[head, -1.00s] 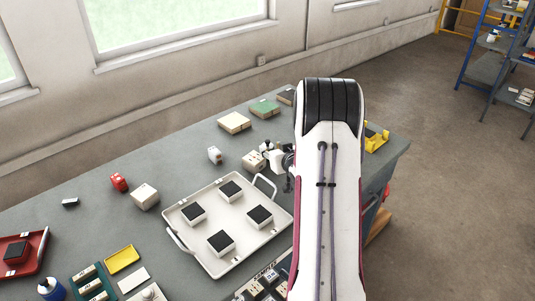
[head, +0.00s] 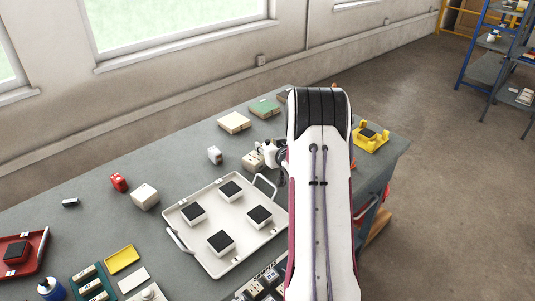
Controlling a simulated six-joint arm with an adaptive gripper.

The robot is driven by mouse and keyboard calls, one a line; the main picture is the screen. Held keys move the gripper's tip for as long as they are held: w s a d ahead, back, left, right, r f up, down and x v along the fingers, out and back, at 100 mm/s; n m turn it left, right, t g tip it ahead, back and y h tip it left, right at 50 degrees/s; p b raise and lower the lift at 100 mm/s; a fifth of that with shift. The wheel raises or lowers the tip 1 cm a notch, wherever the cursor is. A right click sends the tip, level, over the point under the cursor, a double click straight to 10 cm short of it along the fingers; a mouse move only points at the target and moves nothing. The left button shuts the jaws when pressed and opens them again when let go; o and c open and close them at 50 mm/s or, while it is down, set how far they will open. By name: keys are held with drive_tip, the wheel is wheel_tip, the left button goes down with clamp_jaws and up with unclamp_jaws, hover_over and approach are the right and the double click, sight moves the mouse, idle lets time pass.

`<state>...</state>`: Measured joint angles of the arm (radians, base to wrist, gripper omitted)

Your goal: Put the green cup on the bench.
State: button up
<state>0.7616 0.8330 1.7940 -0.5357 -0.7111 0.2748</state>
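I cannot make out a green cup in the head view; my arm hides part of the bench. The bench (head: 190,140) is a long grey work surface along the wall. My gripper (head: 268,152) shows only in small part to the left of my arm, beside a beige block (head: 252,161) on the bench. The arm covers much of it, so its fingers and anything in them are not clear.
A white tray (head: 207,246) with several dark-topped white blocks stands mid-bench. A yellow holder (head: 371,147) with a dark-topped piece is at the right end. Beige (head: 234,123) and green (head: 264,108) tiles lie at the back. A red tray (head: 37,256) is at left.

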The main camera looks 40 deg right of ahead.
drive_tip(key=c, duration=1)
drive_tip(key=shift+r, duration=0.2)
drive_tip(key=shift+r, duration=4.9)
